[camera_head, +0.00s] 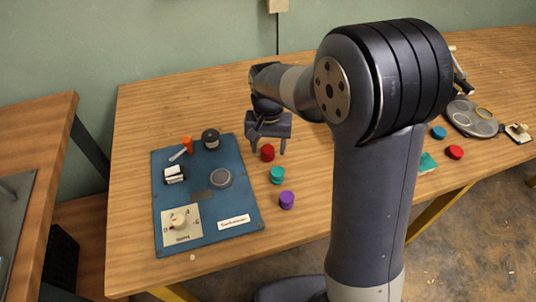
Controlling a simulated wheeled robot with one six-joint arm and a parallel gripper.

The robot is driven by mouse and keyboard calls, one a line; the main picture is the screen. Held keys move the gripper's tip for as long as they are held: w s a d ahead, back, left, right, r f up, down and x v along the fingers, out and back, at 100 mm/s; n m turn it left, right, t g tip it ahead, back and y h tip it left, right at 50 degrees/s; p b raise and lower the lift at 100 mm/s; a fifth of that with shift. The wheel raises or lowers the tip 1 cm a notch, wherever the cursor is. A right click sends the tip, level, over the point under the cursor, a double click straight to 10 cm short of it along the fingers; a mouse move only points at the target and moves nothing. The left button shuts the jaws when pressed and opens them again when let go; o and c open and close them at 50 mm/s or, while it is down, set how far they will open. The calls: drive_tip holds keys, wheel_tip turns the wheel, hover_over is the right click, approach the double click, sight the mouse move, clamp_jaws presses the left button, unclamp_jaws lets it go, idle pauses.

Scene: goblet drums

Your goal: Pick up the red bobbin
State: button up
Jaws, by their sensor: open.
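The red bobbin (267,153) stands on the wooden table, just right of the blue panel. My gripper (268,148) is open above the table, with its fingers pointing down. In this view one finger shows on the left of the red bobbin and one on the right. I cannot tell how far the fingertips are above the tabletop. No contact with the bobbin can be made out.
A teal bobbin (277,175) and a purple bobbin (286,200) stand nearer the front edge. The blue panel (240,190) carries a black knob (210,139), an orange piece (187,144) and a dial. A red disc (455,152) lies right of my arm. The table's back left is clear.

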drive_tip(key=shift+w+f, duration=0.25)
drive_tip(key=shift+f, duration=0.35)
drive_tip(key=shift+w+f, duration=0.2)
drive_tip(key=shift+f, duration=0.4)
drive_tip(key=c, duration=1)
